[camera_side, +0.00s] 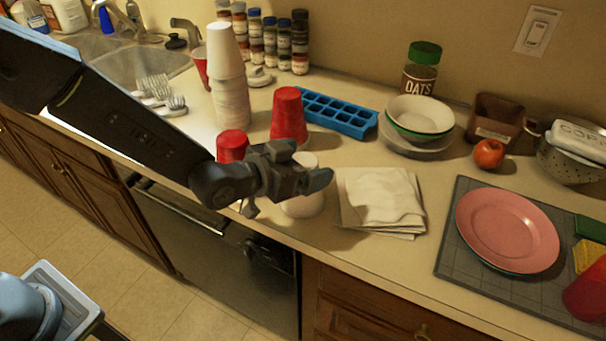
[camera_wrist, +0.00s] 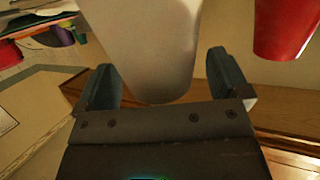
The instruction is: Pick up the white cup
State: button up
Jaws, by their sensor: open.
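A white cup (camera_side: 304,205) stands near the counter's front edge, partly hidden behind my gripper (camera_side: 303,168) in the side view. In the wrist view the white cup (camera_wrist: 155,45) fills the space between the two fingers of my gripper (camera_wrist: 163,78). The fingers are open, one on each side of the cup, with a visible gap at least on the left. Whether either finger touches the cup is hard to tell. A separate tall stack of white cups (camera_side: 230,85) stands farther back on the left.
A red cup (camera_side: 232,145) is close by on the left, with another upside-down red cup (camera_side: 289,115) behind; one red cup (camera_wrist: 283,25) shows beside the white cup. Napkins (camera_side: 382,200) lie just to the right. A blue ice tray (camera_side: 340,115) and bowls (camera_side: 420,115) are behind.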

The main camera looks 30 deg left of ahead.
jog(key=c, duration=1)
